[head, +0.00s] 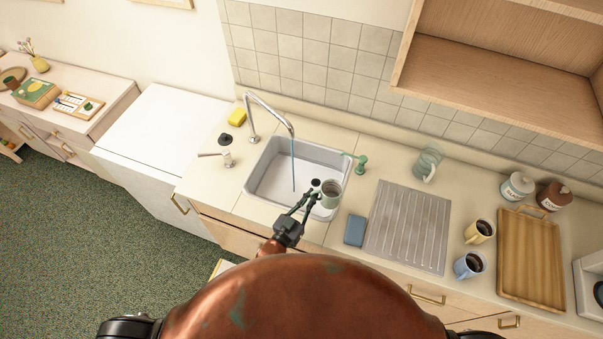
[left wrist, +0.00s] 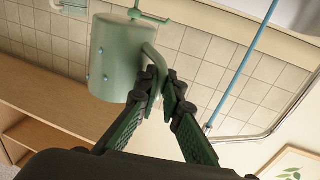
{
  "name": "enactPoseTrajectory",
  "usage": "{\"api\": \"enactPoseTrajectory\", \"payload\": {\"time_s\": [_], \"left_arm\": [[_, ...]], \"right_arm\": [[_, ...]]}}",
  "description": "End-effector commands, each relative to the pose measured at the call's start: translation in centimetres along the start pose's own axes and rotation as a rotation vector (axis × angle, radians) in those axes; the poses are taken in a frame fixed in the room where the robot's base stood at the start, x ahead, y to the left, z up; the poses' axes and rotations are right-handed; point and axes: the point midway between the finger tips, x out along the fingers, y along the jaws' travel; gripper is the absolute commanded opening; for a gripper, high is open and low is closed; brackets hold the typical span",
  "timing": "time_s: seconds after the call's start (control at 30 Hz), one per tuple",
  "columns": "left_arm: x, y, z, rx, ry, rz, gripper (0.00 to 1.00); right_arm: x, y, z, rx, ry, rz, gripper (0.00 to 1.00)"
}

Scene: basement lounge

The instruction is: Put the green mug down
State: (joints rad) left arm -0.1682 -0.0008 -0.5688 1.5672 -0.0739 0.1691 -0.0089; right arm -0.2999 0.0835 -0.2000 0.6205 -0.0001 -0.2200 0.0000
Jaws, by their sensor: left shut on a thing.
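The green mug (head: 331,192) is over the right part of the sink (head: 262,190), by its right rim. It also shows in the left wrist view (left wrist: 116,62), with small blue drops on its side. My left gripper (head: 312,194) is shut on its handle (left wrist: 152,62); the fingertips meet there in the left wrist view (left wrist: 165,84). How far the mug is above the sink floor cannot be told. My right gripper is not in view.
The tap (head: 267,112) runs a thin blue stream into the sink. Right of the sink are a green soap pump (head: 360,164), a blue sponge (head: 354,230) and a bare ribbed drainboard (head: 408,225). Beyond stand a yellow mug (head: 478,231), a blue mug (head: 468,265) and a wooden tray (head: 530,255).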

Motion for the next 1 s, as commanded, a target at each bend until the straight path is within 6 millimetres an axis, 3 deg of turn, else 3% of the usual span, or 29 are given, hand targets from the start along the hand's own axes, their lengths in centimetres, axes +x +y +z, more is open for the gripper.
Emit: {"api": "enactPoseTrajectory", "payload": {"time_s": [0.43, 0.57, 0.67, 0.77, 1.0], "left_arm": [[0.0, 0.0, -0.1, -0.001, 0.003, -0.001, 0.0], [-0.1, -1.3, -0.1, -0.002, 0.003, -0.021, 0.0], [-0.7, -4.0, -0.3, -0.006, 0.006, -0.069, 0.0], [-1.9, -8.3, -0.6, -0.009, 0.005, -0.142, 0.0], [-7.2, -19.6, -2.0, -0.011, 0.006, -0.349, 0.0]], "right_arm": [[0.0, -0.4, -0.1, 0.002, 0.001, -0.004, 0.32], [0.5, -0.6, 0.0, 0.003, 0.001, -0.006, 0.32], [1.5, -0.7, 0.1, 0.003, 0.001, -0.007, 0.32], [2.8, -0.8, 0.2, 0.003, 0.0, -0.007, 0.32], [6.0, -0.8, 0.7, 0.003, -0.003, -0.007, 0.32]]}}
